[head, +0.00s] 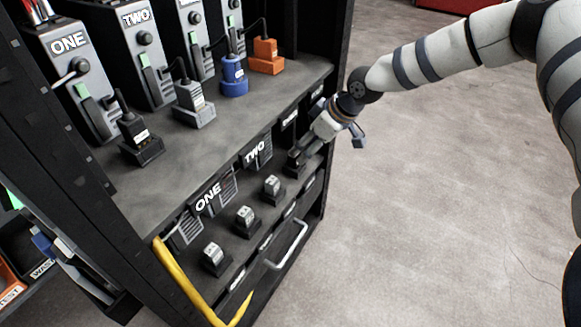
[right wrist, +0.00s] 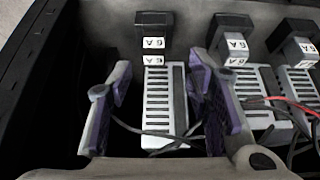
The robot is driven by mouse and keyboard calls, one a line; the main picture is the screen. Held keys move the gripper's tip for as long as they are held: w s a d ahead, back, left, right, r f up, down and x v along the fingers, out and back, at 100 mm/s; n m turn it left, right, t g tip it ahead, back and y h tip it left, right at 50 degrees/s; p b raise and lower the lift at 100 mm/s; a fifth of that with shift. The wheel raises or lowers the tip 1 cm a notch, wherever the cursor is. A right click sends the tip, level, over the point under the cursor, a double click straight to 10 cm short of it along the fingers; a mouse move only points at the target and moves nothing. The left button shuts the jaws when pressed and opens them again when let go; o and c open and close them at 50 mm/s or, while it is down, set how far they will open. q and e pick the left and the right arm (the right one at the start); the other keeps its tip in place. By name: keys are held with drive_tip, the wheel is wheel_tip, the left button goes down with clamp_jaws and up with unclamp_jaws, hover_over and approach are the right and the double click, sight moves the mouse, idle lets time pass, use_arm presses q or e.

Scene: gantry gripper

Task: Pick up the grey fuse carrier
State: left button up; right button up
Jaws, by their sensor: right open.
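Small grey fuse carriers marked 6A, each on a black base, stand in a row on the lower shelf. In the head view three show clearly: the near one (head: 213,255), the middle one (head: 245,216) and the farther one (head: 272,185). My right gripper (head: 300,158) is at the far end of this row, its fingers partly hidden by the shelf edge. In the right wrist view my right gripper (right wrist: 157,78) is open and empty, and a 6A carrier (right wrist: 153,57) sits just beyond the gap between the fingertips, apart from them. My left gripper is out of view.
A grey vented block (right wrist: 160,105) with dark cables lies below the fingers. More carriers (right wrist: 236,47) stand to the right. The upper shelf (head: 215,130) overhangs the row and holds several plugs, including a blue one (head: 233,75). A yellow bar (head: 185,280) crosses the near end. Floor at right is clear.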

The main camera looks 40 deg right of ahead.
sight(294, 162)
drive_tip(key=b+x, duration=0.1)
drive_tip(key=x, duration=0.1)
drive_tip(key=b+x, duration=0.1)
drive_tip(key=x, duration=0.1)
drive_tip(key=b+x, duration=0.1)
drive_tip(key=x, duration=0.1)
drive_tip(key=shift+w+d+b, duration=0.25)
drive_tip(key=shift+b, duration=0.1)
drive_tip(key=shift+r, duration=0.15)
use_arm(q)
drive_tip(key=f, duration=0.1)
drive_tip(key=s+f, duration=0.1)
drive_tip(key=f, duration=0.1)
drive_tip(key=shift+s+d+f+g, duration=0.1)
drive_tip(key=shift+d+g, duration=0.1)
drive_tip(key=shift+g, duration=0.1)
use_arm(e)
clamp_jaws()
